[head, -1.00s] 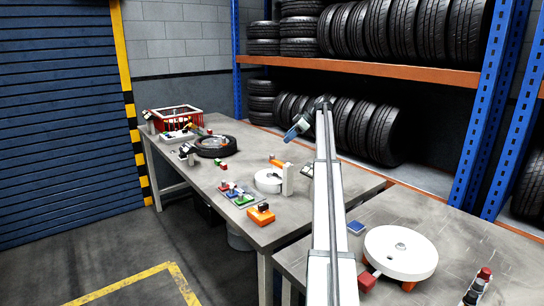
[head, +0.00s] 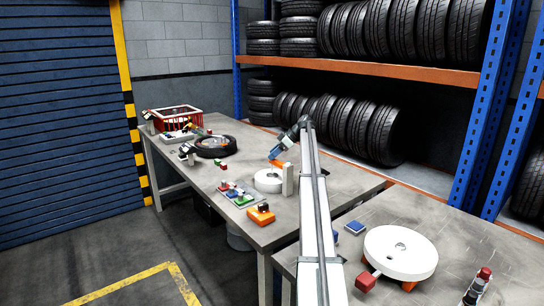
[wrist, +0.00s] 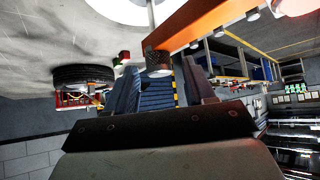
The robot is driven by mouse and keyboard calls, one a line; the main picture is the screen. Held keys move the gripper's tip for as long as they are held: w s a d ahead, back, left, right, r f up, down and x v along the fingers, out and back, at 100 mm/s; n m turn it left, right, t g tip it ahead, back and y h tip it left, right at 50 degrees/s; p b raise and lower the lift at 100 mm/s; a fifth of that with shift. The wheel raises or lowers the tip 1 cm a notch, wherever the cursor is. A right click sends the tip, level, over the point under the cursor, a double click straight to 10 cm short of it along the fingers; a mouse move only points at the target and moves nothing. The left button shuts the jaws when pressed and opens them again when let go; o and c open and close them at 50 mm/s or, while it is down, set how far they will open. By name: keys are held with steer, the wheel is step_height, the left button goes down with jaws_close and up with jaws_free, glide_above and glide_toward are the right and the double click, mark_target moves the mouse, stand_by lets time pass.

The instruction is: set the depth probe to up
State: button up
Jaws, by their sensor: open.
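An orange bar (head: 277,162) stands over the white round block (head: 267,182) by a white post (head: 287,180). In the wrist view the orange bar (wrist: 215,22) runs across the top and carries a dark knurled knob (wrist: 158,63) at its near end. I take this bar and knob for the depth probe, but its setting cannot be told. My gripper (head: 273,156) is at the bar in the head view. In the wrist view my gripper (wrist: 160,72) has its fingers apart, with the knob showing between the tips. Contact with the knob cannot be told.
A board with coloured knobs (head: 240,198) and an orange block (head: 261,215) lie in front. A tyre (head: 214,148) and a red crate (head: 178,116) stand further left. The right table (head: 440,225) holds a white turntable (head: 400,250). Tyre racks line the back.

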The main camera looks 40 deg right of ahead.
steer(key=shift+x, duration=0.85)
steer(key=shift+c, duration=0.5)
jaws_close()
